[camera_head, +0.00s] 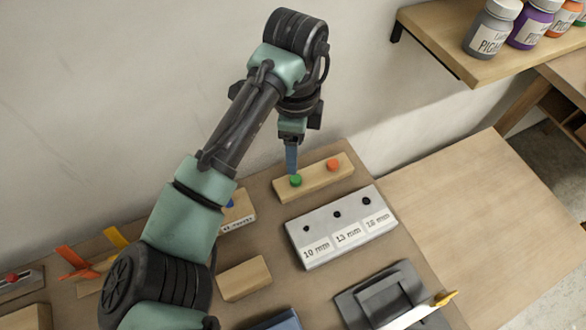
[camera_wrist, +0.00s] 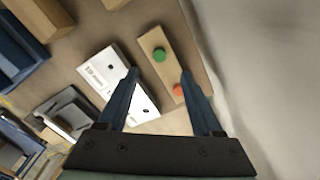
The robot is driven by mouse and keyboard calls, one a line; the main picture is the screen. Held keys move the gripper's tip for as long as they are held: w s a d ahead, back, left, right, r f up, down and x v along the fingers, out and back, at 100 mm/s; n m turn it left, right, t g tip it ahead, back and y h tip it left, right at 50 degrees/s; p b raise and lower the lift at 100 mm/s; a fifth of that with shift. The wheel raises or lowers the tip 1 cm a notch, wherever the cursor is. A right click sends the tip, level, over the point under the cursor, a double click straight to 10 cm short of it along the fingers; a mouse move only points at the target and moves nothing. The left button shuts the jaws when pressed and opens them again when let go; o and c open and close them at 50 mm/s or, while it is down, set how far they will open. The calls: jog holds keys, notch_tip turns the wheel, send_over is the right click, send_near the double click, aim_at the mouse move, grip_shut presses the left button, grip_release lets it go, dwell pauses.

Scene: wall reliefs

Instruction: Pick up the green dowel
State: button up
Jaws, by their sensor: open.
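The green dowel (camera_head: 296,180) shows as a round green top in a wooden block (camera_head: 316,181), near the block's left end in the head view. The wrist view also shows the green dowel (camera_wrist: 159,55) from above, with the block (camera_wrist: 150,40) around it. My gripper (camera_head: 291,160) points down close above the green dowel. In the wrist view my gripper (camera_wrist: 160,75) has its two fingers apart with nothing held between them. The green top lies between the lines of the fingers, a little beyond the tips. The dowel's lower part is hidden in the block.
An orange dowel (camera_head: 333,165) stands in the same block. A white block (camera_head: 341,226) with several holes, labelled 10 mm, 13 mm and 16 mm, lies beside it. A plain wooden block (camera_head: 243,278) lies nearer. The wall is close behind. A shelf (camera_head: 480,55) holds pigment jars.

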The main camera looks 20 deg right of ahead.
aim_at(295, 178)
notch_tip(295, 178, down, 10)
jog(key=shift+s+r+p, duration=0.1)
jog(key=shift+r+p, duration=0.15)
jog(key=shift+p, duration=0.3)
jog(key=shift+c, duration=0.2)
grip_shut()
